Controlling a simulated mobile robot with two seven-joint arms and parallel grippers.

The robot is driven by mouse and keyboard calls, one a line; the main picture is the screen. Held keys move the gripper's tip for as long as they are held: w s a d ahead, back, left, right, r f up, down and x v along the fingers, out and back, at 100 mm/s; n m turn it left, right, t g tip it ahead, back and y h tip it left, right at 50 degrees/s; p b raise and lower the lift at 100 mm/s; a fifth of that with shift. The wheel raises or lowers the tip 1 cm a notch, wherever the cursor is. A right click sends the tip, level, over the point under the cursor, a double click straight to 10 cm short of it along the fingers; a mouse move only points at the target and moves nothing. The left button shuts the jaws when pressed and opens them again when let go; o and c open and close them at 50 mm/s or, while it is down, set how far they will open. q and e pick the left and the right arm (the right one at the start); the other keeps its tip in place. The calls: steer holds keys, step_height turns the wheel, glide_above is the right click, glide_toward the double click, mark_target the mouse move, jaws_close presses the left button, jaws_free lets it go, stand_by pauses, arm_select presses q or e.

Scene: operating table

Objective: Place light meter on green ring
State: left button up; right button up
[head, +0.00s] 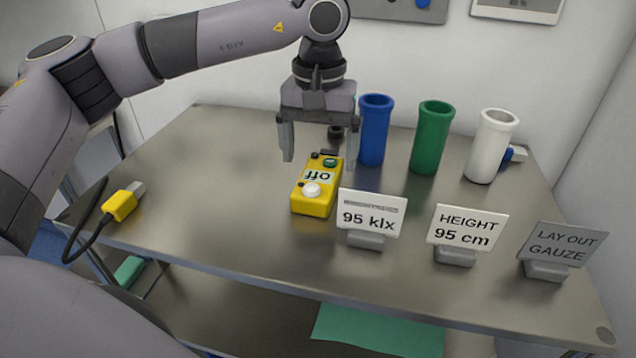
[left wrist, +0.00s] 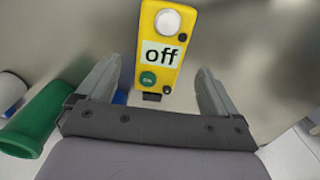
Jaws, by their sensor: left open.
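The light meter is most likely the yellow box (head: 316,186) with a white dome, a green button and a display reading "off". It lies on the metal table (head: 230,190), in front of the blue cup. My left gripper (head: 320,162) is open and points down above its far end. In the left wrist view the yellow box (left wrist: 160,75) shows between the two open fingers, with nothing gripped. I see no green ring in either view. My right gripper is not in view.
Blue (head: 374,130), green (head: 432,138) and white (head: 491,147) cups stand at the back right. Signs reading "95 klx" (head: 371,214), "HEIGHT 95 cm" (head: 466,229) and "LAY OUT GAUZE" (head: 562,245) line the front. A yellow plug (head: 120,205) with a black cable lies at left.

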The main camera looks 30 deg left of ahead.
mark_target(319, 174)
arm_select(q)
step_height(319, 174, down, 4)
steer(key=shift+s+r, duration=0.1)
steer(key=shift+r, duration=0.05)
steer(key=shift+d, duration=0.1)
steer(key=c, duration=1.3)
steer(key=shift+r, duration=0.1)
